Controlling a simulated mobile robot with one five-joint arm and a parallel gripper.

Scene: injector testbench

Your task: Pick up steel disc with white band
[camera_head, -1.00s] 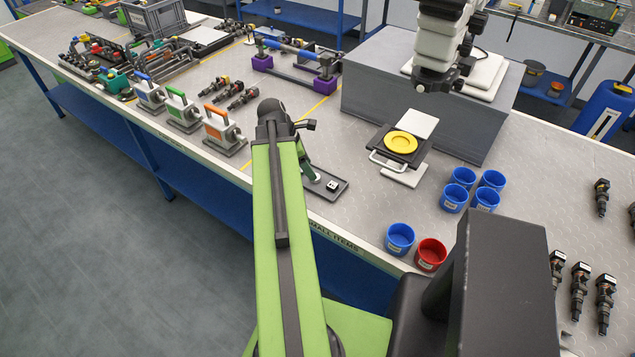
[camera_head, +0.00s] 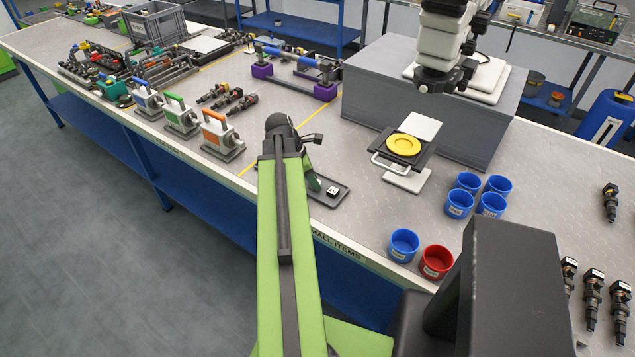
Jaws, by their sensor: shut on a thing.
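My green arm reaches over the bench's front edge to a small dark tray (camera_head: 341,201) marked for small items. My gripper (camera_head: 314,182) is low at the tray's left part, mostly hidden behind my arm; only a green and dark bit of it shows. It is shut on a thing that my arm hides. A small white and black item (camera_head: 333,190) lies in the tray just right of my gripper, too small to tell what it is. I cannot clearly make out a steel disc with a white band.
Orange, green and blue-handled devices (camera_head: 221,137) stand to the left. A grey block (camera_head: 430,110) with a microscope (camera_head: 440,40) stands behind.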

